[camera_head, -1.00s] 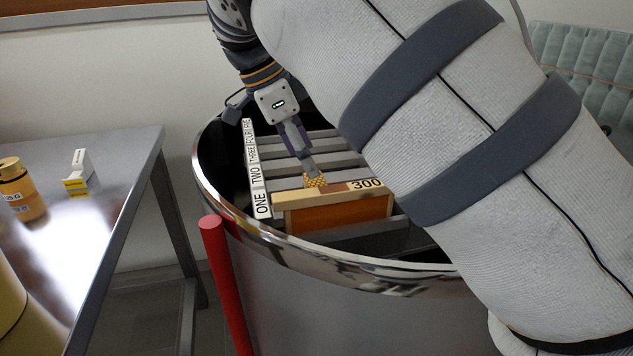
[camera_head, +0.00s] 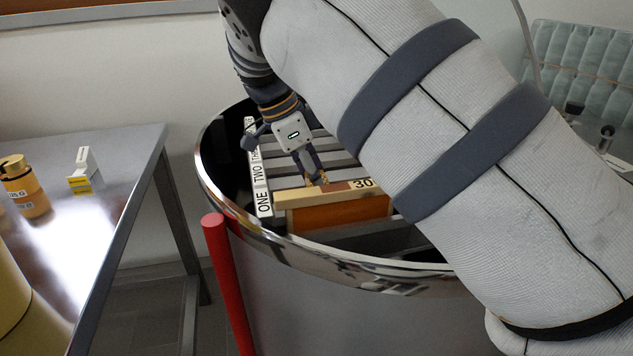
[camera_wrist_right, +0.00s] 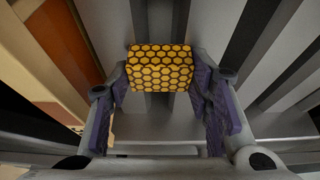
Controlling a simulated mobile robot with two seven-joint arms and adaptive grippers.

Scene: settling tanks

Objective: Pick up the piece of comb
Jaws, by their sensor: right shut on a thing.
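The piece of comb (camera_wrist_right: 160,68) is a small yellow block with a dark honeycomb pattern. In the right wrist view it sits between the two purple-padded fingers of my right gripper (camera_wrist_right: 165,92), which is shut on it. In the head view my right gripper (camera_head: 317,181) points down into the steel drum, just behind the wooden frame marked 300 (camera_head: 335,213), and only a small bit of the comb (camera_head: 323,181) shows at the fingertips. Whether the comb touches the frame or bars below is hard to tell. My left gripper is not in view.
The round steel drum's rim (camera_head: 290,247) encloses grey bars and a white strip lettered ONE, TWO (camera_head: 262,190). A red post (camera_head: 226,280) stands at its left. A metal table (camera_head: 110,215) holds an amber jar (camera_head: 25,190) and a small box (camera_head: 84,170).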

